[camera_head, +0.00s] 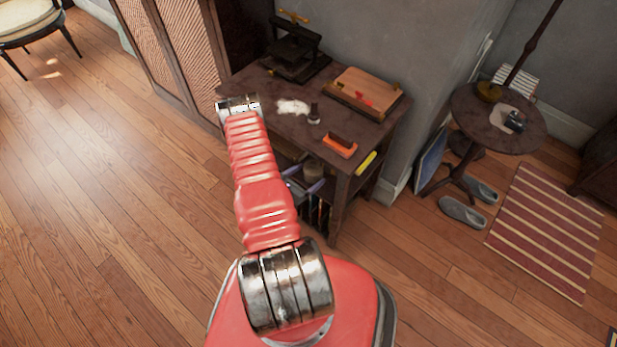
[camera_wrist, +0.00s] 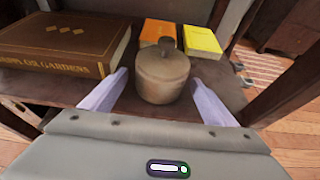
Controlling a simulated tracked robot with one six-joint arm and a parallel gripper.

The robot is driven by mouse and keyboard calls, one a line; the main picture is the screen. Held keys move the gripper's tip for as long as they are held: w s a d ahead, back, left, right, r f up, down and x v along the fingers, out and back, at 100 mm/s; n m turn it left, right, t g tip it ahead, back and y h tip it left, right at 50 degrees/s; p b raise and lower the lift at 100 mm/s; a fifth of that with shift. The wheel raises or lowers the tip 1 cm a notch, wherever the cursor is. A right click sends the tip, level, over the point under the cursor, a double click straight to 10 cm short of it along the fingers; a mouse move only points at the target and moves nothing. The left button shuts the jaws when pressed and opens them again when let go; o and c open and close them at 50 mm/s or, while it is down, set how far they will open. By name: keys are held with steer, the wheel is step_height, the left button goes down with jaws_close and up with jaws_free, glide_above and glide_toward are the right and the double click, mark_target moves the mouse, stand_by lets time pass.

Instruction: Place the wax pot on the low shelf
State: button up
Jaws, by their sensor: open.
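The wax pot (camera_wrist: 162,78) is a brown-grey lidded pot with a small knob. It stands upright on the dark wooden shelf (camera_wrist: 60,93) below the desk top. My gripper (camera_wrist: 160,82) is open, with one pale finger on each side of the pot. Gaps show between the fingers and the pot, so it does not look gripped. In the head view the pot (camera_head: 313,172) shows under the desk top, near my gripper (camera_head: 305,180), partly hidden by the arm.
A thick brown book (camera_wrist: 65,45) lies left of the pot. An orange box (camera_wrist: 158,31) and a yellow box (camera_wrist: 202,41) are behind it. A desk leg (camera_wrist: 285,90) stands at the right. The desk top (camera_head: 285,130) covers the shelf from above and holds a press (camera_head: 293,50).

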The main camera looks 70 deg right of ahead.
steer(key=v, duration=1.1)
steer(key=shift+r, duration=0.1)
stand_by(0.5)
steer(key=w+r+m+g, duration=0.2)
steer(key=w+r+m, duration=0.35)
steer(key=r, duration=1.15)
steer(key=w+a+r+m+y, duration=0.1)
steer(key=w+a+r+m, duration=0.2)
steer(key=r, duration=0.5)
steer(key=w+a+r+m+y, duration=0.1)
steer(key=w+a+r+y, duration=0.2)
steer(key=r, duration=0.4)
steer(key=a+r+m+t+y, duration=0.1)
steer(key=a+r+t+y, duration=0.2)
steer(key=a+r, duration=0.5)
steer(key=a+r+m+t+y, duration=0.1)
steer(key=a+r+t, duration=0.4)
steer(key=a, duration=1.2)
steer(key=a+r+m+t+y, duration=0.2)
steer(key=a+r+t+y, duration=0.2)
steer(key=a+r, duration=0.7)
steer(key=shift+w+a+r+t+y, duration=0.35)
steer(key=shift+a+t, duration=0.15)
steer(key=shift+a, duration=0.25)
